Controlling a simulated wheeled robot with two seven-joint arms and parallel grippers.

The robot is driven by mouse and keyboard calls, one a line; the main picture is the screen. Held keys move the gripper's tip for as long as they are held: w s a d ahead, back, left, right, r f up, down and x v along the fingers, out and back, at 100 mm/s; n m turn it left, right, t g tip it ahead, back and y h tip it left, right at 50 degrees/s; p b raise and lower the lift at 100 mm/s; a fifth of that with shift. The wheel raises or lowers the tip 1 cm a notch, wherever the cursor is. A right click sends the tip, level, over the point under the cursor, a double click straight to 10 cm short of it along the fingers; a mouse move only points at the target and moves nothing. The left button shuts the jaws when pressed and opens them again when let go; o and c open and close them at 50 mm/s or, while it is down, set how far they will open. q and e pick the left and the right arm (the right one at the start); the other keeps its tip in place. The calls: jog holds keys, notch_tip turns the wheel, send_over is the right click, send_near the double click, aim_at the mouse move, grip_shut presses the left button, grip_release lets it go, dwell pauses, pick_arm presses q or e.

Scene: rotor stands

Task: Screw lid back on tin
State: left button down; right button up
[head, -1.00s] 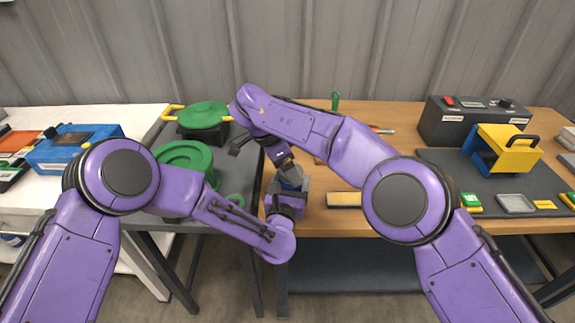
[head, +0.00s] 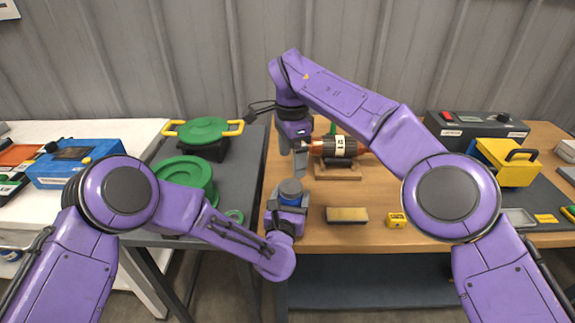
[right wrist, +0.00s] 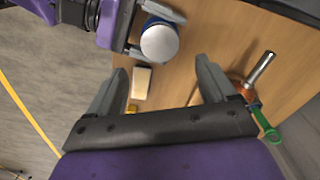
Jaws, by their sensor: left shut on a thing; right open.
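The tin (head: 291,199) is blue and stands upright over the front edge of the wooden bench. Its round grey lid (head: 291,186) sits on top; it also shows from above in the right wrist view (right wrist: 160,42), with a blue edge beside it. I cannot tell how tightly the lid is seated. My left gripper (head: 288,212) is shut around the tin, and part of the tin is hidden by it. My right gripper (head: 295,162) is open and empty, above and behind the lid, apart from it. Its spread fingers show in the right wrist view (right wrist: 160,75).
A copper rotor (head: 340,147) rests on a wooden stand (head: 337,173) close behind my right gripper. A brush-like block (head: 347,215) and a small yellow item (head: 396,220) lie right of the tin. Green pots (head: 184,170) stand on the grey table at left.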

aim_at(291, 186)
pick_arm(q)
jog(key=shift+d, duration=0.1)
pick_arm(e)
jog(key=shift+a, duration=0.1)
pick_arm(q)
jog(key=shift+a, duration=0.2)
pick_arm(e)
jog(key=shift+f, duration=0.1)
notch_tip(291, 186, down, 8)
jog(key=shift+r, duration=0.15)
